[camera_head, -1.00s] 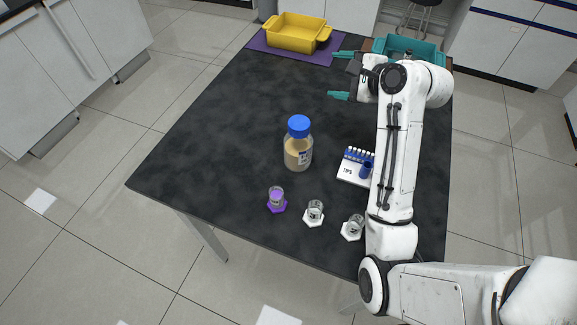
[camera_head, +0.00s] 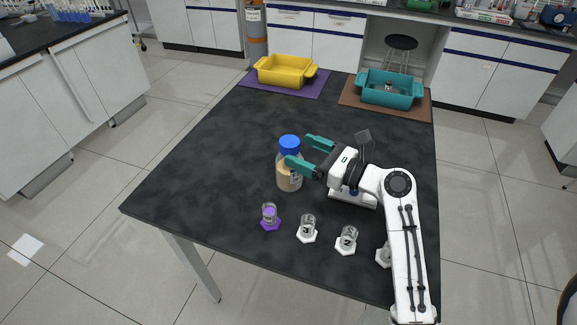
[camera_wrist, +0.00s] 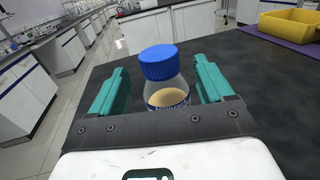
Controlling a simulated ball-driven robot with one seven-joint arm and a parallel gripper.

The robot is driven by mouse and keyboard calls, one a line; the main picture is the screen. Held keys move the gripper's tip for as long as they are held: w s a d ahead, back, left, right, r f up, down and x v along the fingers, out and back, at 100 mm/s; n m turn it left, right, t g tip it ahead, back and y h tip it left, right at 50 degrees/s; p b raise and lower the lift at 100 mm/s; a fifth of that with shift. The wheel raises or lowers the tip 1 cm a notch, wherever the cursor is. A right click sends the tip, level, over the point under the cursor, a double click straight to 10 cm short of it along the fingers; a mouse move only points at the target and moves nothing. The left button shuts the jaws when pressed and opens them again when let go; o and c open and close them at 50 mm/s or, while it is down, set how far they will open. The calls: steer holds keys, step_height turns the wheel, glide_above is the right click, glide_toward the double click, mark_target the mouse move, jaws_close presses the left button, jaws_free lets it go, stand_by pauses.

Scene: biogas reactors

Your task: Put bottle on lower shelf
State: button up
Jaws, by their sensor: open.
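The bottle (camera_head: 289,178) has a blue cap and a tan filling. It stands upright on the dark table (camera_head: 215,155), and it also shows in the wrist view (camera_wrist: 166,82). My gripper (camera_head: 304,150) is open, with teal fingers. In the head view one finger lies in front of the bottle and the other is behind it to the right. In the wrist view the bottle stands ahead, between the two fingers (camera_wrist: 160,88), with gaps on both sides. Its lower part is hidden by my gripper. No lower shelf is clearly visible.
Several small glass beakers stand on hexagonal bases near the front edge, one purple (camera_head: 270,216). A yellow bin (camera_head: 285,71) on a purple mat and a teal bin (camera_head: 390,90) on a brown mat stand at the back. The table's left part is clear.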

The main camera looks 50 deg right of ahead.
mark_target(283, 143)
steer(key=shift+w+a+f+p, duration=0.1)
steer(key=shift+w+a, duration=0.05)
steer(key=shift+w, duration=0.9)
steer(key=shift+w+a+f+p, duration=0.1)
steer(key=shift+w+a, duration=0.05)
steer(key=shift+w, duration=0.95)
steer(key=shift+w+a+f+p, duration=0.1)
steer(key=shift+w+a, duration=0.05)
steer(key=shift+w, duration=0.9)
steer(key=shift+c, duration=0.5)
jaws_close()
steer(key=shift+r, duration=0.1)
